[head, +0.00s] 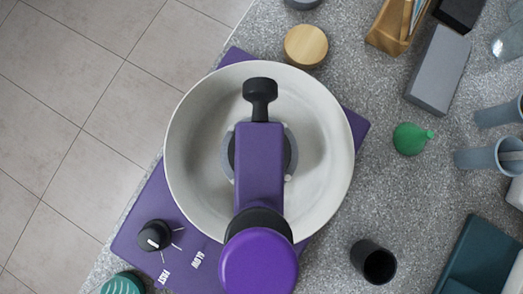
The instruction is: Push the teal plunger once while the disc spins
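A purple machine base (130,236) lies on the grey speckled counter. A wide white bowl (183,140) sits on it. A purple arm (258,165) crosses over the bowl, with a black knob (261,90) at its far end and a round purple cap (259,263) at its near end. A grey rounded piece (291,150), possibly the disc, shows partly in the bowl, mostly hidden. I cannot tell if it spins. A ribbed teal piece (122,284), apparently the plunger, is cut off at the bottom left edge. My gripper is not clearly visible.
A black dial (154,236) beside SLOW and FAST labels is on the base. To the right stand a black cup (373,262), a green bulb (411,138), a grey block (438,70) and a wooden round (305,46). Tiled floor (60,130) lies left of the counter.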

